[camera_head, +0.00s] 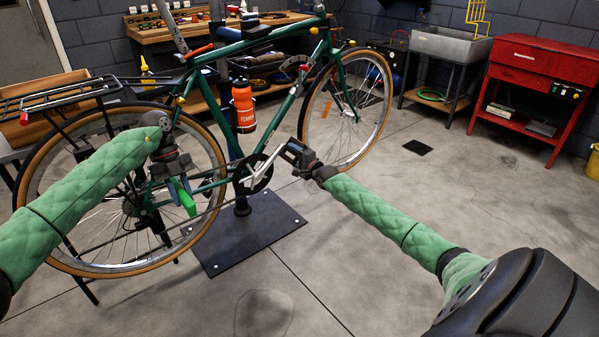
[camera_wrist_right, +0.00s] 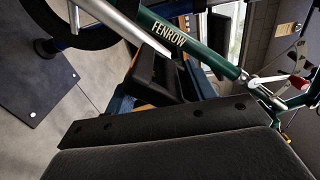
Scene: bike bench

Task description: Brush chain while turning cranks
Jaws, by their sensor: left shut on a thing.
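The green bike (camera_head: 225,50) is held up on a stand. Its chainring (camera_head: 252,175) is at the crank, and the chain (camera_head: 208,187) runs left from it toward the rear hub, too thin to see well. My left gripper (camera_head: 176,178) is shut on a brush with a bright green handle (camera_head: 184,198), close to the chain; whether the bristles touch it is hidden. The silver crank arm (camera_head: 268,163) points up and right to my right gripper (camera_head: 300,157), which is at the pedal.
The stand's dark base plate (camera_head: 245,243) lies under the bike. An orange bottle (camera_head: 243,106) sits on the frame. A wooden workbench (camera_head: 160,33), a grey sink (camera_head: 450,45) and a red cabinet (camera_head: 535,70) line the back. The floor at front is clear.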

